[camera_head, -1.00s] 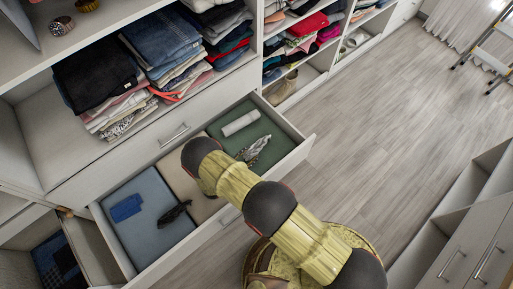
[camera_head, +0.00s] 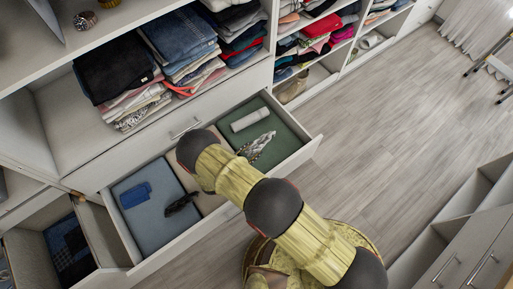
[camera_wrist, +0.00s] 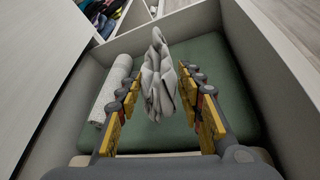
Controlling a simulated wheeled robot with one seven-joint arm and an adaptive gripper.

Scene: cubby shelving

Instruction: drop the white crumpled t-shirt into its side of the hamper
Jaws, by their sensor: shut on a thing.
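The white crumpled t-shirt (camera_wrist: 158,78) is bunched upright between the fingers of my gripper (camera_wrist: 163,98) in the wrist view. The fingers are shut on it. It hangs over a green-lined drawer section (camera_wrist: 205,62); whether it touches the lining is unclear. In the head view the t-shirt (camera_head: 259,148) shows beyond my arm, while my gripper is mostly hidden behind the arm. At the lower left of the head view is an open pulled-out bin (camera_head: 104,236) with dark blue patterned cloth (camera_head: 68,248) inside. Whether this is the hamper is unclear.
A white rolled towel (camera_head: 250,120) lies in the open drawer (camera_head: 305,150). A blue folded cloth (camera_head: 135,195) and a dark item (camera_head: 181,204) lie in its blue section. Shelves hold folded jeans (camera_head: 178,40). The wooden floor (camera_head: 385,110) at right is clear.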

